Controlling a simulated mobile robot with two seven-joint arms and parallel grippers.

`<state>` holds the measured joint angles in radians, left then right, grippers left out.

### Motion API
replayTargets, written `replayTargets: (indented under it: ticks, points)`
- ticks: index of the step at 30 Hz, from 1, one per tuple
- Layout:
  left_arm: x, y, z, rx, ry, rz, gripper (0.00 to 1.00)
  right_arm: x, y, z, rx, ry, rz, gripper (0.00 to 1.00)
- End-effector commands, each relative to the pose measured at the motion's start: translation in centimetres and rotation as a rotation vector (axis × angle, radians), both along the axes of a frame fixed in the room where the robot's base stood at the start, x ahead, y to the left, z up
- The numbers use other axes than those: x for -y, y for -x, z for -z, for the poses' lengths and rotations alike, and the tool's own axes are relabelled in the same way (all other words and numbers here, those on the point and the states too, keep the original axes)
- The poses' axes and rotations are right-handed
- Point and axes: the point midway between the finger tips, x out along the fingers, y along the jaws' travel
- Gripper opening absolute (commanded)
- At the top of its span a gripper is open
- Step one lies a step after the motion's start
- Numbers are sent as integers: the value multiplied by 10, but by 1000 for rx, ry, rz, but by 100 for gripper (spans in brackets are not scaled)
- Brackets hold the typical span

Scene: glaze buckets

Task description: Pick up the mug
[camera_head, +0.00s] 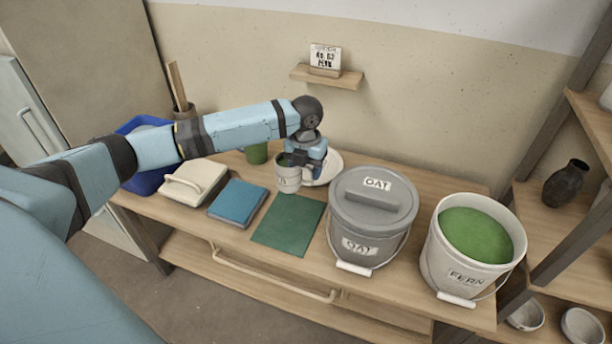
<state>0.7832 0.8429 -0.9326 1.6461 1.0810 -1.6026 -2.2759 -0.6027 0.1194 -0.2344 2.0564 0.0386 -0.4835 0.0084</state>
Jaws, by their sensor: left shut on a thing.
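A pale grey mug (288,180) with faint markings stands upright at the back of the wooden bench, in front of a white plate. My left gripper (297,164) reaches down from above and is shut on the mug at its rim. The fingertips are partly hidden by the wrist and the mug. I cannot tell whether the mug's base touches the bench. My right gripper is not in view.
A green cup (257,153) stands close behind the mug, and the white plate (330,163) lies beside it. A lidded grey OAT bucket (343,222) and an open FERN bucket (436,262) stand to the right. Blue (238,202) and green (288,225) squares lie in front.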

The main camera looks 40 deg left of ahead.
Motion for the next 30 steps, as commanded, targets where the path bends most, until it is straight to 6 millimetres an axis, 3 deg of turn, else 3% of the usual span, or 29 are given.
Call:
replayTargets:
  ticks: [12, 30]
  points:
    - [0, -1, -32, 4, 0, 0, 1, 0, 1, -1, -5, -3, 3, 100]
    - [0, -1, -44, 3, 0, 0, 1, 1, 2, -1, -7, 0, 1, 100]
